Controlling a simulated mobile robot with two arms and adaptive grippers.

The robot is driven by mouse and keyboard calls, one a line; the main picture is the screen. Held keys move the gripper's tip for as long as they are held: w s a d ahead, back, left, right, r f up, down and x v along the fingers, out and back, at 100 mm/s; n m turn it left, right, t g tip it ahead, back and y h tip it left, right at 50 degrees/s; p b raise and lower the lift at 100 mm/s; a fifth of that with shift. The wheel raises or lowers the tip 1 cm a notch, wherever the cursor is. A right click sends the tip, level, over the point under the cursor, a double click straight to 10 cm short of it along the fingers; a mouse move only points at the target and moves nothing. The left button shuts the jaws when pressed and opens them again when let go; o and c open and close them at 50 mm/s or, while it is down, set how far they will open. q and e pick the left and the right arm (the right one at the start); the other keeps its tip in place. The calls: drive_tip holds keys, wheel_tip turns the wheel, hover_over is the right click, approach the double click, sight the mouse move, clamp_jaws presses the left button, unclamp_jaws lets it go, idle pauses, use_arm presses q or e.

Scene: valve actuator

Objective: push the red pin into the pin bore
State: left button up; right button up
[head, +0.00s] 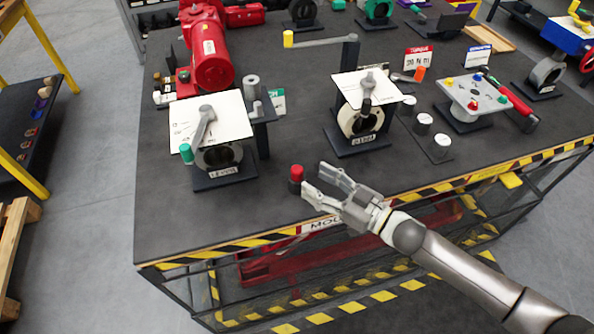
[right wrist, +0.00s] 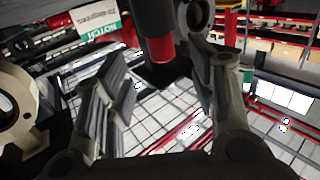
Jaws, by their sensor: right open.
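The red pin (head: 296,174), a small cylinder with a red top and a dark lower part, stands upright near the front of the dark table. My right gripper (head: 313,178) is open, just right of the pin, with its fingers pointing at it. In the right wrist view the pin (right wrist: 157,48) shows between the two spread fingers, which look apart from it. I cannot make out the pin bore in these frames. My left gripper is not in view.
A valve with a grey lever (head: 203,126) and a white plate stands behind left. A second valve (head: 361,121) stands behind right.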

sight(302, 173)
drive_tip(key=x, duration=0.1)
drive_tip(key=p+x, duration=0.1)
drive_tip(key=x, duration=0.1)
drive_tip(key=shift+a+r, duration=0.35)
drive_tip(key=shift+r, duration=0.05)
drive_tip(key=shift+w+a+f, duration=0.15)
drive_tip(key=shift+w+a, duration=0.2)
clamp_jaws()
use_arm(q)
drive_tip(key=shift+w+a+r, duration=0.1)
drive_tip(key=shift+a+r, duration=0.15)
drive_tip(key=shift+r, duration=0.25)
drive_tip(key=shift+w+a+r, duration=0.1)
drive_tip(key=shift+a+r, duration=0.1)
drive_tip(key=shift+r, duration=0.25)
